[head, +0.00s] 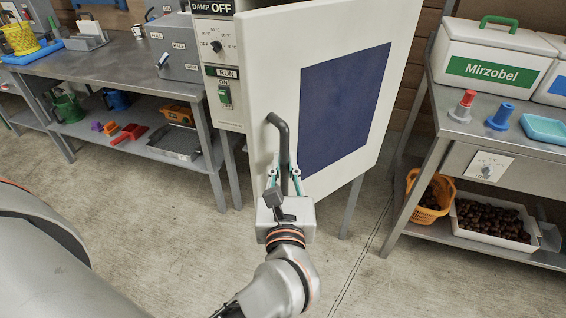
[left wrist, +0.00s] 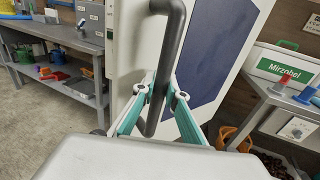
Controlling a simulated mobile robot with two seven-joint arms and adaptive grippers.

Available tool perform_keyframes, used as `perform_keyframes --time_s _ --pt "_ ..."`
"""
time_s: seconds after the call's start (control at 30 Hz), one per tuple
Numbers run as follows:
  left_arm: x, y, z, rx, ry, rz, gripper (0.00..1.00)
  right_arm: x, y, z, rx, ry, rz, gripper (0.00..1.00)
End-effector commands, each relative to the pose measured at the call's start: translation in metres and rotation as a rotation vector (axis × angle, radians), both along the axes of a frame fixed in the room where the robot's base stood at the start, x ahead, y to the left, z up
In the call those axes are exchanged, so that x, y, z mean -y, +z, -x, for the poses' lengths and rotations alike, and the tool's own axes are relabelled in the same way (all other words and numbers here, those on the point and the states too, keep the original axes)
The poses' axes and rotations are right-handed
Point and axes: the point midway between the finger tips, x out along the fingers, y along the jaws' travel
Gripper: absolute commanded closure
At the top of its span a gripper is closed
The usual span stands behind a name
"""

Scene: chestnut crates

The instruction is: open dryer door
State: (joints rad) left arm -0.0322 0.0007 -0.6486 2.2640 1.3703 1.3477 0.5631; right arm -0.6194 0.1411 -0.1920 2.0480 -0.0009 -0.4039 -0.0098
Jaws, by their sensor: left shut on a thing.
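The dryer door (head: 258,70) is a large off-white panel with a dark blue pane (head: 343,108). Its left edge stands out toward me in front of the control panel (head: 216,50), so it looks partly open, hinged at the right. I cannot see inside the dryer. A grey upright bar handle (head: 284,135) is near the door's left edge. My left gripper (head: 284,184) is shut on the handle's lower part. The left wrist view shows its teal fingers either side of the handle (left wrist: 174,45). My right gripper is not in view.
A metal workbench (head: 100,58) stands at the left, with tools and coloured items on its lower shelf. Another table (head: 440,128) at the right holds a white Mirzobel box (head: 487,52); crates of chestnuts (head: 495,240) sit below. The concrete floor before the door is clear.

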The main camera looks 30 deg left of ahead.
Motion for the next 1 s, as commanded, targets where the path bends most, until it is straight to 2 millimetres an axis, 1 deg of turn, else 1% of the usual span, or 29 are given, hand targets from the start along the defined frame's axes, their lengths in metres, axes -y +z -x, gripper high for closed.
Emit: perform_keyframes --time_s 0.33,0.37,0.4,0.43,0.8,1.0 --pt "0.0003 -0.0017 0.0003 -0.004 0.0 0.001 1.0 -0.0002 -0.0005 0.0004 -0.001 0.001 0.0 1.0" --pt "0.0003 -0.0018 0.0003 -0.004 0.0 0.001 0.85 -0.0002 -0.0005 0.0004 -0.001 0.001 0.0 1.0" --pt "0.0003 -0.0017 0.0003 -0.004 0.0 0.001 0.75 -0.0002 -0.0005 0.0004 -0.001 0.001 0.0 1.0" --pt "0.0002 -0.0016 0.0002 -0.003 0.0 0.0 0.7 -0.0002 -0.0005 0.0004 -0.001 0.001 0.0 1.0" --pt "-0.0001 -0.0004 0.0 -0.001 0.0 0.0 0.7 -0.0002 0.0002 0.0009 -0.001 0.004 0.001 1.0" --pt "-0.0038 -0.0004 0.0001 0.0 0.007 -0.001 0.7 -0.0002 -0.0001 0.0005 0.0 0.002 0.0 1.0"
